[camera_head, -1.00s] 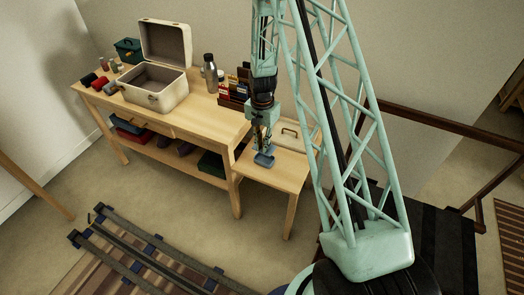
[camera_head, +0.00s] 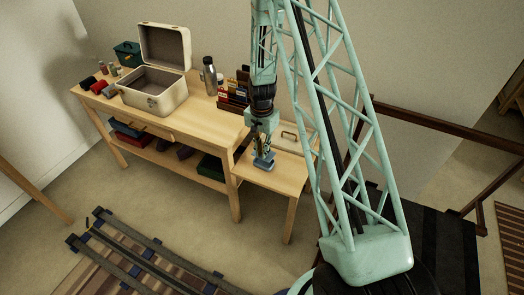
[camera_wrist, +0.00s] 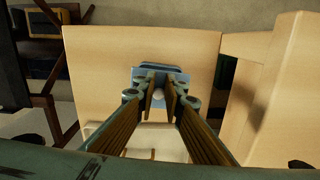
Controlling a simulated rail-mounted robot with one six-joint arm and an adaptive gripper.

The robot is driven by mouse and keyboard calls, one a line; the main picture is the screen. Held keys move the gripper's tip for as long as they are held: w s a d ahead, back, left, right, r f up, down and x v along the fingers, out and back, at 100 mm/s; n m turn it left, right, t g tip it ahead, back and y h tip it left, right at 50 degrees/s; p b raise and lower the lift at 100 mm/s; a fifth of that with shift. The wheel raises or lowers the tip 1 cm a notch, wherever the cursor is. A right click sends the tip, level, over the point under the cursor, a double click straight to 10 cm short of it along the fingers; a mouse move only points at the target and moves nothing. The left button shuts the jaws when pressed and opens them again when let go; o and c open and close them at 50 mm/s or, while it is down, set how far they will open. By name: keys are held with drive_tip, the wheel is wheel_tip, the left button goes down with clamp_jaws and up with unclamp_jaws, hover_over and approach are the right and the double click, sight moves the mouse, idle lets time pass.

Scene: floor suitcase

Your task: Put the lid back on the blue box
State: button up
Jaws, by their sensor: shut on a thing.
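My gripper (camera_head: 262,150) points down over the small low table (camera_head: 270,180) at the right end of the workbench. In the wrist view its fingertips (camera_wrist: 160,97) are closed around a small pale knob, apparently the knob of the blue lid (camera_wrist: 150,78). Blue surfaces also show under the fingers in the head view (camera_head: 264,162). A darker blue edge, probably the blue box (camera_wrist: 172,68), shows just beyond the lid in the wrist view. The fingers hide much of both, and I cannot tell whether the lid touches the box.
A cream case with a handle (camera_head: 290,135) lies at the back of the small table. On the workbench stand an open cream suitcase (camera_head: 180,97), a metal bottle (camera_head: 209,78) and a rack of coloured items (camera_head: 232,98). The small table's front is clear.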

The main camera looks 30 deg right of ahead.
drive_tip(key=shift+f+b, duration=0.95)
drive_tip(key=shift+f, duration=1.1)
drive_tip(key=shift+f+b, duration=0.2)
drive_tip(key=shift+b, duration=0.35)
idle(1.9)
idle(0.3)
drive_tip(key=o, duration=0.8)
drive_tip(key=shift+o, duration=0.7)
drive_tip(key=o, duration=0.4)
drive_tip(key=shift+c, duration=0.2)
drive_tip(key=shift+r, duration=0.15)
